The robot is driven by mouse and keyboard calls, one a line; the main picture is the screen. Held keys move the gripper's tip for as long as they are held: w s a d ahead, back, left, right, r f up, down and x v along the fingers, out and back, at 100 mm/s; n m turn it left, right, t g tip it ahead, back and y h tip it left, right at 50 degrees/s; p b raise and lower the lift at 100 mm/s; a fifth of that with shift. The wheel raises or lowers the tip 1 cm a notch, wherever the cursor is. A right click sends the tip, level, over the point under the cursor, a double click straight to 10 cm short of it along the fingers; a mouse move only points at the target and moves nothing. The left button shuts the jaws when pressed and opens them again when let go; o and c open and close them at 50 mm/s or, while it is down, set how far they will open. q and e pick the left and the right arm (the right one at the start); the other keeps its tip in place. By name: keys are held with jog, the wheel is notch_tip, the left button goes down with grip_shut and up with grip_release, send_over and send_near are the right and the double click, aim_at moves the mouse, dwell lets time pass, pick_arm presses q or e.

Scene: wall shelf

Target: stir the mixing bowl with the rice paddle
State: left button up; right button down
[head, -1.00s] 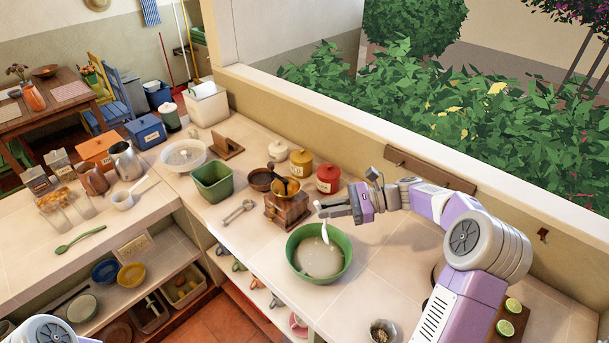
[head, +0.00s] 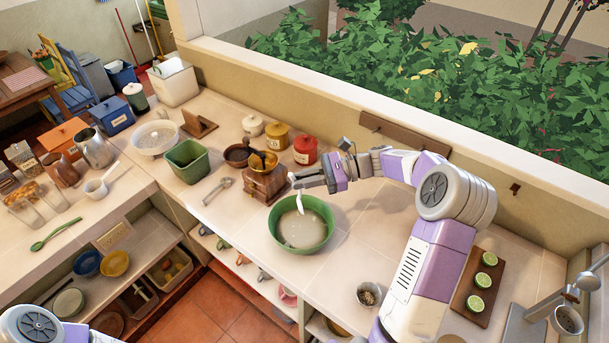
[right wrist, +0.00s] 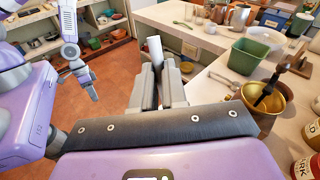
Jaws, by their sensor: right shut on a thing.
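The green mixing bowl (head: 276,237) stands on the counter, with a pale mixture inside. My right gripper (head: 298,182) is above the bowl's far side, shut on the white rice paddle (head: 299,203). The paddle hangs steeply, its lower end over or inside the bowl; I cannot tell whether it touches the mixture. In the right wrist view the paddle (right wrist: 155,49) sticks up between the fingers of the gripper (right wrist: 157,75), and the bowl is not seen. My left gripper (right wrist: 92,92) shows small in the right wrist view, over the floor; its jaws are unclear.
A wooden grinder (head: 265,184) stands just behind-left of the bowl, with a red canister (head: 305,151) beyond it. A metal spoon (head: 218,190) lies to the left. A small cup (head: 368,294) stands front right, and a board of limes (head: 470,300) lies farther right.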

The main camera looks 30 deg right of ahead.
jog(key=shift+a+f+b, duration=0.3)
jog(key=shift+f, duration=0.5)
notch_tip(320, 180, down, 11)
jog(key=d+b, duration=0.1)
jog(key=b, duration=0.3)
jog(key=shift+w+r, duration=0.15)
jog(key=shift+w, duration=0.05)
jog(key=shift+d, duration=0.1)
